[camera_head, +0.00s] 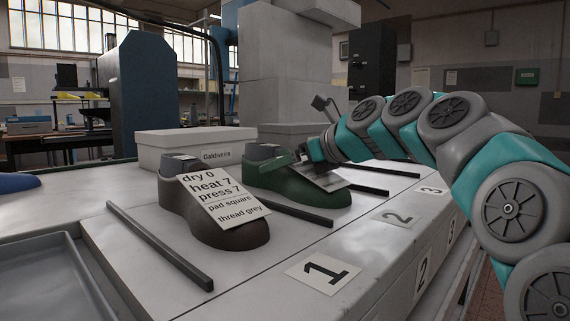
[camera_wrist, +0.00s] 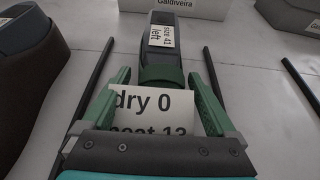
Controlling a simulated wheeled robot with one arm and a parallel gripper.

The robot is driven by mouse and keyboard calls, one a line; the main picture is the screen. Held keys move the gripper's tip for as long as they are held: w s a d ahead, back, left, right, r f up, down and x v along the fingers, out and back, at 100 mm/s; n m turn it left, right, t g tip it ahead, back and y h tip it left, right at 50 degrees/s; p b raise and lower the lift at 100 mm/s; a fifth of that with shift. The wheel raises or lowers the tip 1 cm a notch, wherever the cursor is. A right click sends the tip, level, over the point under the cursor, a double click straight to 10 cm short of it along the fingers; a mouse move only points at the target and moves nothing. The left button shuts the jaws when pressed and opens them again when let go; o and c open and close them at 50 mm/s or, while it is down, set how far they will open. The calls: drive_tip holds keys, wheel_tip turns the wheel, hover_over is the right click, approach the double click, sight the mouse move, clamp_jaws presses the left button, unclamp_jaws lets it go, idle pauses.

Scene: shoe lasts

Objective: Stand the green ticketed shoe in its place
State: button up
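The green shoe (camera_head: 298,188) sits upright on its sole on the light bench, in the lane marked 2. It holds a grey last (camera_wrist: 161,62) labelled "size 41 left". A white ticket (camera_wrist: 150,110) lies over its front, reading "dry 0" and a partly hidden "heat 13". My gripper (camera_head: 292,163) is over the shoe from the right. In the wrist view its green fingers (camera_wrist: 160,76) stand apart on either side of the shoe, with gaps visible near the tips. The toe is hidden below the ticket and gripper in that view.
A brown ticketed shoe (camera_head: 217,215) stands in lane 1. Dark rails (camera_head: 160,245) divide the bench top. A white "Galdiveira" box (camera_head: 185,150) stands behind. A dark object (camera_wrist: 290,15) is at the wrist view's upper right. A grey tray (camera_head: 50,275) is at lower left.

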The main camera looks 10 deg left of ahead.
drive_tip(key=shift+o, duration=0.3)
drive_tip(key=p+v, duration=0.1)
drive_tip(key=v, duration=1.1)
drive_tip(key=shift+r, duration=0.15)
wheel_tip(320, 180, up, 5)
drive_tip(key=p, duration=0.6)
drive_tip(key=shift+f, duration=0.25)
drive_tip(key=s+d+p, duration=0.1)
drive_tip(key=s+d, duration=0.4)
drive_tip(key=d, duration=0.4)
drive_tip(key=s+d+p, duration=0.1)
drive_tip(key=s+d, duration=0.5)
drive_tip(key=d, duration=0.4)
drive_tip(key=shift+p, duration=0.35)
